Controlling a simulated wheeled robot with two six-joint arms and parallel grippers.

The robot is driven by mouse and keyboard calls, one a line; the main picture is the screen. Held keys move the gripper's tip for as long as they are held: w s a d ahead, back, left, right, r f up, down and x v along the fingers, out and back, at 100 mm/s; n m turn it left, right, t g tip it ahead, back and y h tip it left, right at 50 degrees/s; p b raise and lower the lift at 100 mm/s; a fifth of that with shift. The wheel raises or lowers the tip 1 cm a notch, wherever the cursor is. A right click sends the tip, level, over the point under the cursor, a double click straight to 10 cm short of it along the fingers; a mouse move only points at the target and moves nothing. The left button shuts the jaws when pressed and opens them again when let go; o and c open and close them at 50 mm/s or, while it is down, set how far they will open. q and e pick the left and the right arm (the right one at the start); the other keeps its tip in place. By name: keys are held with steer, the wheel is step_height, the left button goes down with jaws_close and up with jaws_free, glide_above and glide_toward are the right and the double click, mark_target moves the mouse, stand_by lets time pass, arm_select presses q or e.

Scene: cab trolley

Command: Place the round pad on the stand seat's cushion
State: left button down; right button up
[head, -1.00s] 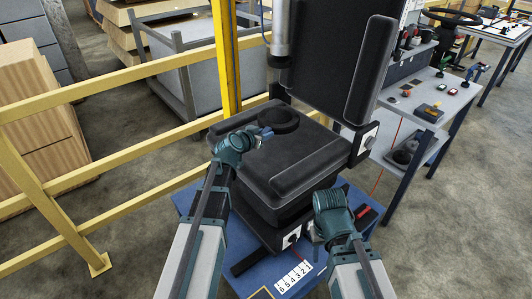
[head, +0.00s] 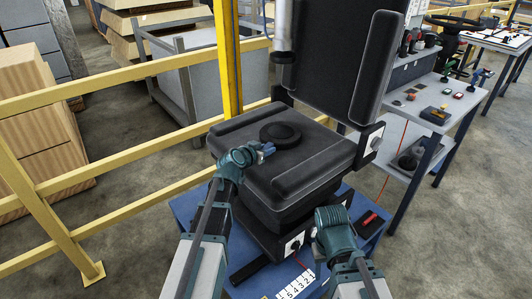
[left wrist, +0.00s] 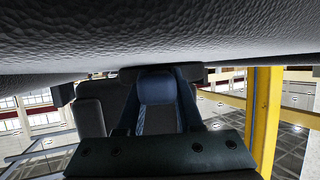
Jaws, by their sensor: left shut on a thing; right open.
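The round pad (head: 281,134), a flat black disc, is over the seat's black cushion (head: 325,143) towards its back left part. It looks flat and touching or almost touching the cushion. My left gripper (head: 267,151) is shut on the pad's near edge. In the left wrist view a dark strip of the pad (left wrist: 195,75) shows at the fingers (left wrist: 160,88), close against the grey grained cushion (left wrist: 160,30). The stand seat has a tall black backrest (head: 325,50). My right gripper (head: 317,246) is open in front of the seat; its fingers are mostly hidden.
The seat stands on a blue platform (head: 185,207) with a numbered strip (head: 297,284). Yellow railing (head: 120,163) and a yellow post (head: 228,60) stand at the left. A workbench (head: 455,105) with small items stands at the right. The cushion's front is clear.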

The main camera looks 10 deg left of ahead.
arm_select(q)
steer(key=c, duration=0.6)
jaws_free()
steer(key=shift+o, duration=0.2)
steer(key=shift+s+r, duration=0.15)
steer(key=shift+r, duration=0.05)
steer(key=p+v, duration=0.4)
steer(key=v, duration=0.7)
steer(key=shift+s+a+p, duration=0.2)
steer(key=shift+s+p, duration=0.1)
steer(key=shift+p, duration=0.05)
